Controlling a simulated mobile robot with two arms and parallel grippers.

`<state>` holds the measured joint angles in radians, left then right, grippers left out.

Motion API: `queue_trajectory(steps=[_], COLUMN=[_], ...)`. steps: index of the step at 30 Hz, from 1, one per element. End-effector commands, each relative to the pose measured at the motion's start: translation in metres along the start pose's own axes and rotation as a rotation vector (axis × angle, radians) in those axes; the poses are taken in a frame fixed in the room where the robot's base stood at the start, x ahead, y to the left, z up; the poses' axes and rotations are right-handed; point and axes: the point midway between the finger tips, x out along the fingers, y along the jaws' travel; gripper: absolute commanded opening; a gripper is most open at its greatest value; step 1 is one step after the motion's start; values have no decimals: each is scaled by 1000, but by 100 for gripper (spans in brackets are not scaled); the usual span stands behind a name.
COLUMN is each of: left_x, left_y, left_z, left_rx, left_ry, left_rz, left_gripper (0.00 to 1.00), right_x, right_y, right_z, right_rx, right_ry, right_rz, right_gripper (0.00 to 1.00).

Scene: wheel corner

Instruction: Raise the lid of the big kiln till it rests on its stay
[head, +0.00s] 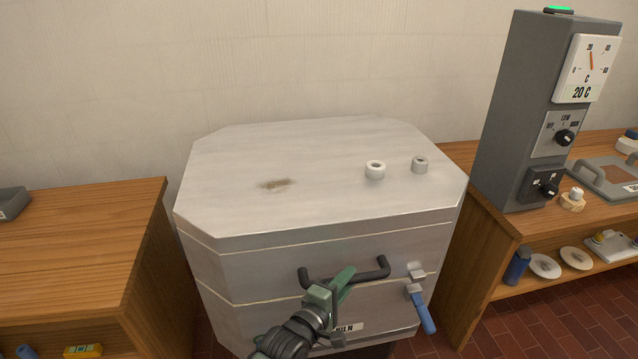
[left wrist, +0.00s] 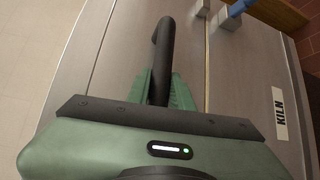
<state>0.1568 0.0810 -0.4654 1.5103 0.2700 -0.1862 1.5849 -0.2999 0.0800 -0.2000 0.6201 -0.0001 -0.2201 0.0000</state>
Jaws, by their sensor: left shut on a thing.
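The big kiln (head: 235,270) is a pale grey octagonal box between two wooden benches. Its lid (head: 320,205) is down, flat on top, with a brown smudge. A dark bar handle (head: 375,272) is on the front; it also shows in the left wrist view (left wrist: 163,45). My left gripper (head: 342,284) is shut on the handle, its green fingers on either side of the bar in the left wrist view (left wrist: 160,88). A latch with a blue lever (head: 424,312) hangs on the kiln's front, right of the handle. No stay shows. My right gripper is not in view.
A grey control box (head: 525,110) with a dial reading 20 C stands on the right bench. The left bench (head: 75,235) is mostly clear. A wall is behind.

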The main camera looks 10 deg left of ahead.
Motion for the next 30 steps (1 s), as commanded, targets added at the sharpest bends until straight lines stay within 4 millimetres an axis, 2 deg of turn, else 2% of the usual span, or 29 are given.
queue_trajectory(steps=[9,30], left_x=[2,7], left_y=[54,161], left_z=[-2,-10], left_rx=[-37,-149], left_ry=[2,5], left_rz=[-32,-139], left_gripper=[0,0], right_x=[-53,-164], right_y=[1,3], right_z=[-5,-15], right_rx=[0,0], right_ry=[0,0], right_rz=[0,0], right_gripper=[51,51])
